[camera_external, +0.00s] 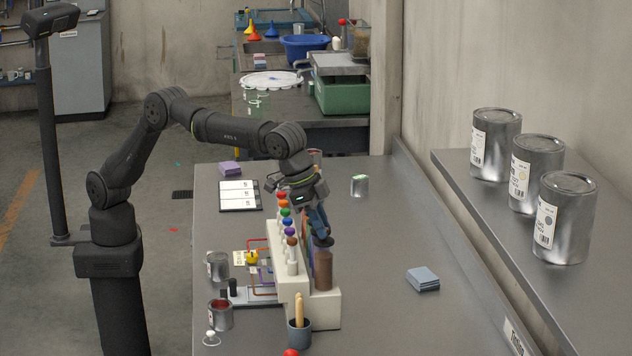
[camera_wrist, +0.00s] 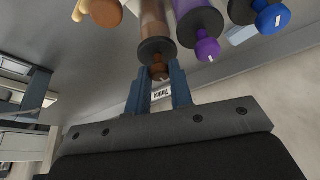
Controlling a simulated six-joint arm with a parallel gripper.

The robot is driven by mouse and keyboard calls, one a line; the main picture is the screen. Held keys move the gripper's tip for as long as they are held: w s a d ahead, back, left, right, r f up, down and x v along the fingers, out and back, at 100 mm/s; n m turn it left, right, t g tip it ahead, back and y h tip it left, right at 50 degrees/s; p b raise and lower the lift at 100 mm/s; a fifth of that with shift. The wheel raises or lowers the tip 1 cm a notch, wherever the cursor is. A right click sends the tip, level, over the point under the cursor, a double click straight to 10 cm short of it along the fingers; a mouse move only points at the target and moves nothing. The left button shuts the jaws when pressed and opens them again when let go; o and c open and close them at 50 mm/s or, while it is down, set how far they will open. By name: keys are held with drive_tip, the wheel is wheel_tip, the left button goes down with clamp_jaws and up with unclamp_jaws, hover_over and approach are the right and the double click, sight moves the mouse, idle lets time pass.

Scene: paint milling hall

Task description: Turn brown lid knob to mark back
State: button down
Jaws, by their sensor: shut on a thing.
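The brown canister (camera_external: 323,270) stands upright at the near end of a cream rack (camera_external: 326,310) and has a dark lid (camera_external: 323,242). In the wrist view the brown canister (camera_wrist: 153,22) shows its dark lid (camera_wrist: 157,47) and the small brown lid knob (camera_wrist: 159,71). My gripper (camera_external: 319,232) comes down onto this lid from above. In the wrist view my gripper (camera_wrist: 160,82) has a finger on each side of the brown knob and is shut on it. A small pale spot shows on the knob, but its direction is hard to read.
A purple knob (camera_wrist: 207,50) and a blue knob (camera_wrist: 273,20) sit close beside the brown one. Several coloured balls (camera_external: 284,212) line the rack's left side. A dark cup (camera_external: 299,333) stands in front. The table right of the rack is mostly clear, with a grey-blue block stack (camera_external: 422,279).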

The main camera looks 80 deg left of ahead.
drive_tip(key=shift+r+n, duration=0.1)
drive_tip(key=shift+n, duration=0.5)
drive_tip(key=c, duration=1.3)
unclamp_jaws()
drive_tip(key=v, duration=1.7)
drive_tip(key=shift+s+d+r, duration=0.15)
drive_tip(key=shift+s+d, duration=0.05)
drive_tip(key=shift+d, duration=0.1)
drive_tip(key=x, duration=1.7)
drive_tip(key=shift+w+a+f, duration=0.2)
drive_tip(key=shift+a+f, duration=0.05)
drive_tip(key=shift+a, duration=0.05)
drive_tip(key=shift+r, duration=0.15)
